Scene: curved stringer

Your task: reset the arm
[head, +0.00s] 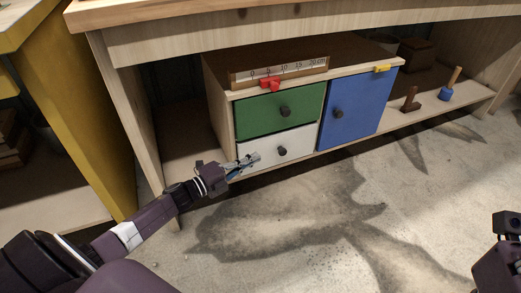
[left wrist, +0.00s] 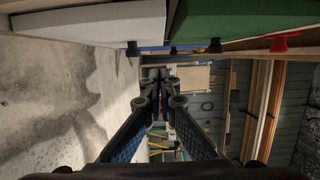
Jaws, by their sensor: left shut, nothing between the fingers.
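My left arm comes in from the left in the head view. Its gripper (head: 251,159) is shut and empty, in front of the left part of the white drawer (head: 265,150). I cannot tell whether it touches the drawer front. In the left wrist view the left gripper (left wrist: 158,78) shows with its fingers together and nothing between them. The white drawer also shows in the left wrist view (left wrist: 90,26), at the upper left. A dark part of my right arm shows at the right edge of the head view; its fingers cannot be made out.
A green drawer (head: 281,109) is above the white one, and a blue door (head: 358,108) is to the right. A ruler with a red slider (head: 270,85) stands on the cabinet. A brown peg (head: 410,100) and a blue-based peg (head: 449,88) stand on the shelf. The floor in front is clear.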

